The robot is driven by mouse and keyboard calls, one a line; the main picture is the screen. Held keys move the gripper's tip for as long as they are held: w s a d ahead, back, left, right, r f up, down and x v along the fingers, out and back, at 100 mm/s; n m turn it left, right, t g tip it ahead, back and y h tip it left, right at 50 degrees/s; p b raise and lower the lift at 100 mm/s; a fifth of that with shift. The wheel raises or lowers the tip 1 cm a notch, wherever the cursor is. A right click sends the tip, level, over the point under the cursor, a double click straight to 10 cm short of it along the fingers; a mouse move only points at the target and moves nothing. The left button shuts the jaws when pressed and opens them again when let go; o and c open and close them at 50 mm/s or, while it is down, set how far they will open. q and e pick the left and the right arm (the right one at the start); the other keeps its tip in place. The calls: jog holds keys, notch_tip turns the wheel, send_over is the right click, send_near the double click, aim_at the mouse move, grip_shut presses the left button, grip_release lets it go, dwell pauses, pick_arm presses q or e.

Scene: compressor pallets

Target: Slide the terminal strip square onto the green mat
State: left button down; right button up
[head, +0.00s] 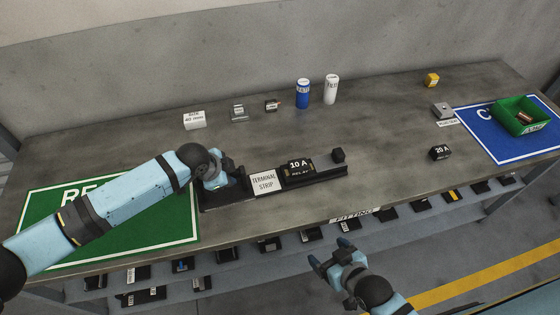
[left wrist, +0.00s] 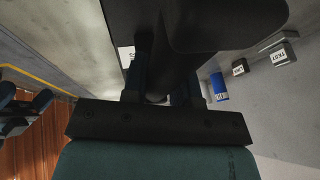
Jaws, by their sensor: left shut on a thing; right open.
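The terminal strip (head: 325,179) is a long dark rail on the table, with a white "TERMINAL STRIP" label (head: 264,181) and a black "10 A" relay (head: 299,168) seated on it. Its left end lies by the right edge of the green mat (head: 120,244), which is partly covered by my left arm. My left gripper (head: 228,183) is shut on the strip's left end; the fingers are largely hidden. In the left wrist view a dark body fills the top between the fingers (left wrist: 160,90). My right gripper (head: 330,255) is open and empty, in front of the table edge.
Behind the strip stand a white box (head: 194,120), a blue can (head: 303,94) and a white can (head: 332,89). At right are a "20 A" relay (head: 440,152), a blue mat (head: 490,146) and a green bin (head: 522,118).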

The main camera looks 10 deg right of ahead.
aim_at(194, 184)
pick_arm(q)
jog(key=a+p, duration=0.1)
jog(key=a, duration=0.2)
jog(key=shift+a+f, duration=0.1)
jog(key=shift+a, duration=0.3)
jog(key=a+p, duration=0.1)
jog(key=a, duration=0.4)
jog(key=shift+f, duration=0.1)
jog(key=shift+a+p, duration=0.25)
jog(key=shift+p, duration=0.05)
jog(key=c, duration=0.8)
grip_release()
jog(key=shift+f, duration=0.1)
jog(key=shift+a+r, duration=0.1)
jog(key=shift+r, duration=0.45)
jog(key=v, duration=1.1)
jog(key=shift+s, duration=0.1)
